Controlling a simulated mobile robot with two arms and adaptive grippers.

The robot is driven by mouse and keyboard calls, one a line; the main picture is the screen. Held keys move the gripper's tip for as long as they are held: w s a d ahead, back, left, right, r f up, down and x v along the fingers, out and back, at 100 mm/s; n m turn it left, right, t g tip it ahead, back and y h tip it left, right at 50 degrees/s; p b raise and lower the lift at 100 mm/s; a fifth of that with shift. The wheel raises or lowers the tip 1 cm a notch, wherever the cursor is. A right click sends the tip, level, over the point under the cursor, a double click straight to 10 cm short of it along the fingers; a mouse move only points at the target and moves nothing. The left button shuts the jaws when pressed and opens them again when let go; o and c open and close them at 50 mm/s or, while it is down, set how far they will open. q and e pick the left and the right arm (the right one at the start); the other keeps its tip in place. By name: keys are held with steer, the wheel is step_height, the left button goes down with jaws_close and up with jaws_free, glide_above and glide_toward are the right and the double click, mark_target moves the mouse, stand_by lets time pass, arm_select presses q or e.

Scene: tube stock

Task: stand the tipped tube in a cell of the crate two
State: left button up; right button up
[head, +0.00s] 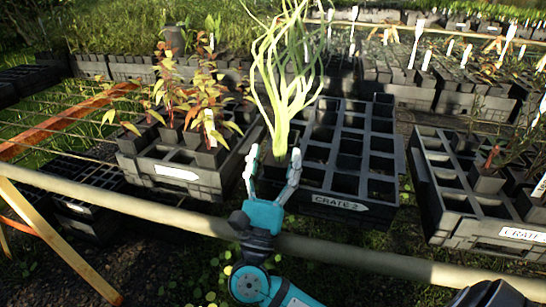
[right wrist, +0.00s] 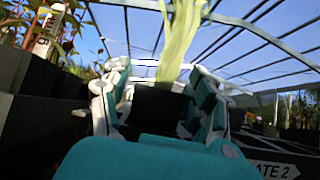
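The tube (right wrist: 158,104) is a small black square pot with long pale green strap leaves (head: 281,105). It stands about upright between the fingers of my right gripper (head: 273,160), which also shows in the right wrist view (right wrist: 158,95). The fingers lie against both sides of the pot. Crate two (head: 349,207) is a black crate of square cells with a white "CRATE 2" label on its front. The tube is at its front left part; the fingers hide the pot's base, so I cannot tell whether it is inside a cell. Many cells look empty. My left gripper is out of view.
A crate with reddish plants (head: 206,181) stands close on the left. Another labelled crate (head: 460,229) stands on the right beyond a narrow gap. A pale rail (head: 350,255) runs across in front of the crates. More plant trays fill the back.

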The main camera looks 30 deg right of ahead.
steer(key=shift+o, duration=0.5)
steer(key=shift+w+d+f, duration=0.25)
steer(key=shift+f, duration=0.05)
steer(key=shift+s+a+r, duration=0.1)
steer(key=shift+s+a, duration=0.05)
steer(key=shift+a+f, duration=0.1)
steer(key=shift+f, duration=0.15)
steer(key=s+a, duration=0.8)
steer(key=a, duration=0.1)
steer(key=shift+a+f, duration=0.2)
steer(key=shift+a, duration=0.05)
steer(key=shift+s, duration=0.15)
